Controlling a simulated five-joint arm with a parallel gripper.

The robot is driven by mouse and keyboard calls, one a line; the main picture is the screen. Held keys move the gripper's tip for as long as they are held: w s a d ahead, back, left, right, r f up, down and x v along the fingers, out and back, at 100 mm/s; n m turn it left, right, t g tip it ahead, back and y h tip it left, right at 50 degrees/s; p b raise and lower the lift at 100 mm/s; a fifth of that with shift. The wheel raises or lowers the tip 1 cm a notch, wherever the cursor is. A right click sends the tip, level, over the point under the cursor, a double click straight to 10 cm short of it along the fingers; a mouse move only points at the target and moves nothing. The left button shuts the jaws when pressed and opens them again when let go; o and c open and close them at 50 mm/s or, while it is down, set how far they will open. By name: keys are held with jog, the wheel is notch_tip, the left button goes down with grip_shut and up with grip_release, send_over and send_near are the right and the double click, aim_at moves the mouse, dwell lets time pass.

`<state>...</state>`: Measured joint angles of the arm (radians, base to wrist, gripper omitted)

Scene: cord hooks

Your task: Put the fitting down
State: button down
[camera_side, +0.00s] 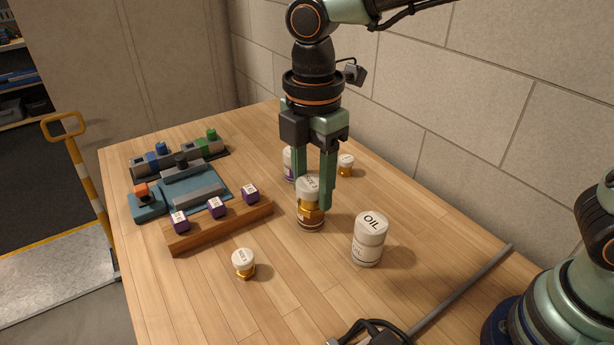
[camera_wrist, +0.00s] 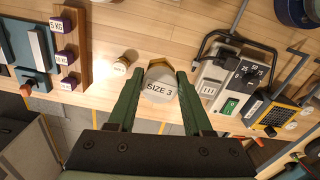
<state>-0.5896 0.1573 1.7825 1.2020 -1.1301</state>
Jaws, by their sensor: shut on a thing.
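The fitting (camera_side: 311,213), a brass hex piece with a white cap marked SIZE 3, is upright between the fingers of my gripper (camera_side: 313,196). In the wrist view the capped fitting (camera_wrist: 160,88) sits between the two green fingertips (camera_wrist: 160,82), with brass showing past the cap. My gripper is shut on it and points down. The fitting's lower end is at or just above the wooden table (camera_side: 290,290); I cannot tell whether it touches.
A white OIL can (camera_side: 369,240) stands close on the right. A small capped brass fitting (camera_side: 243,264) stands front left, and another (camera_side: 346,165) stands behind. A wooden rack (camera_side: 230,226) with purple weights is left. A white can (camera_side: 289,165) is behind my gripper.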

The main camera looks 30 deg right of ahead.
jog(key=w+d+m, duration=0.4)
jog(key=w+d, duration=0.4)
jog(key=d, duration=0.4)
jog(key=m, duration=0.4)
send_over(377, 198)
notch_tip(377, 198, down, 20)
jog(key=shift+r, duration=0.2)
jog(key=shift+f, duration=0.1)
jog(key=c, duration=0.7)
grip_release()
jog(key=shift+f, duration=0.1)
jog(key=shift+c, duration=0.2)
jog(key=o, duration=0.4)
